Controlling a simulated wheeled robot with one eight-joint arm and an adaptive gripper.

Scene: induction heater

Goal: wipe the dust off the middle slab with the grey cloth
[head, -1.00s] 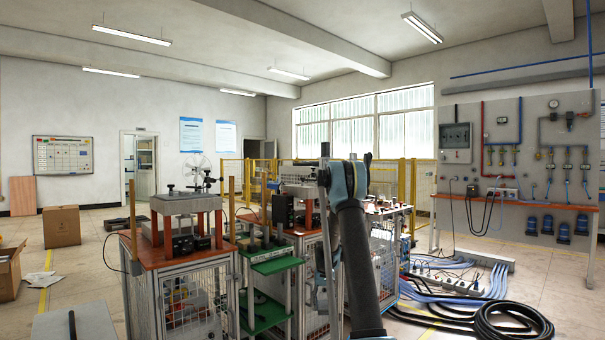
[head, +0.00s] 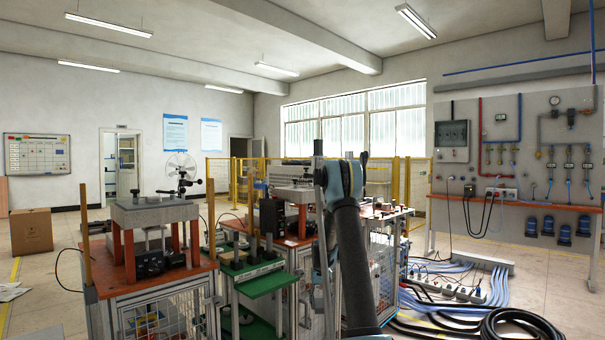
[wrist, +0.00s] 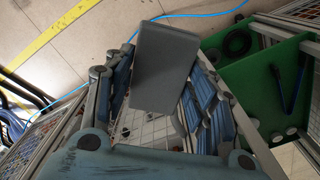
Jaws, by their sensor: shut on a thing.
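In the wrist view, my gripper (wrist: 160,82) is shut on a grey, flat, box-shaped piece (wrist: 164,50), which I take to be the grey cloth. It sticks out past the blue-grey fingers, above the floor and a wire-mesh frame. In the head view, a grey slab (head: 152,213) lies on orange-red posts on the left bench. Another grey slab (head: 296,195) shows on a bench farther back, partly behind my arm. I cannot tell which is the middle slab. Dust is too fine to make out. My gripper is not visible in the head view.
A green shelf (head: 250,282) stands between the benches; a green tray (wrist: 247,95) shows at the right in the wrist view. Blue hoses and black coils (head: 515,328) lie on the floor at right. A cardboard box (head: 32,231) stands at left.

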